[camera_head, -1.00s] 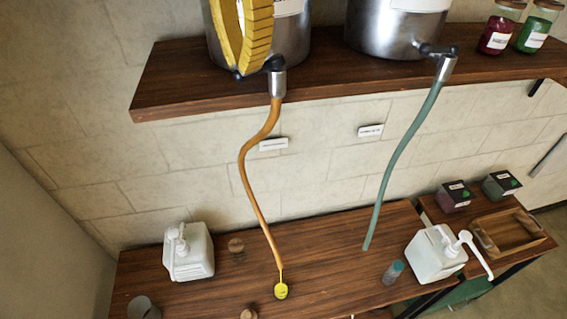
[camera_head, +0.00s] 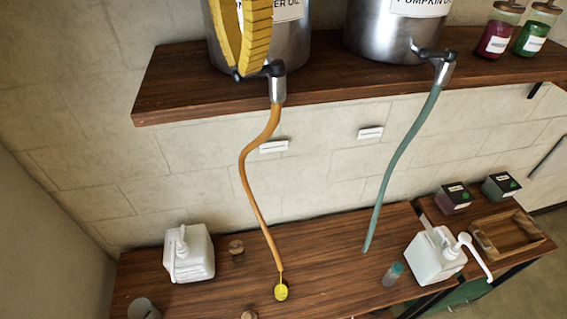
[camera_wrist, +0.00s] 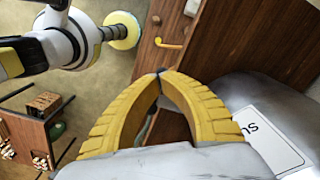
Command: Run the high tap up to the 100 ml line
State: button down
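The tap (camera_head: 277,82) under the left steel tank (camera_head: 290,38) has a dark lever. My gripper (camera_head: 239,72) is at that lever, with its yellow fingers nearly upright. In the wrist view, my gripper's fingertips (camera_wrist: 160,72) meet around a small dark piece that looks like the lever. An orange hose (camera_head: 247,170) hangs from the tap to the table. A thin yellow stream runs from its end into a small vessel holding yellow liquid (camera_head: 281,293). The vessel's walls and its 100 ml line cannot be made out.
A second tank (camera_head: 392,40) with a green hose (camera_head: 400,155) is on the right of the shelf (camera_head: 170,85). White pump bottles (camera_head: 188,255) (camera_head: 432,258) stand on the table, with a small capped jar (camera_head: 393,274) and a grey cup (camera_head: 143,308).

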jog(key=shift+r+p, duration=0.85)
jog(key=shift+r, duration=0.6)
notch_tip(320, 180, up, 4)
jog(key=p, duration=0.3)
jog(key=shift+r+p, duration=0.1)
jog(key=shift+p, duration=0.25)
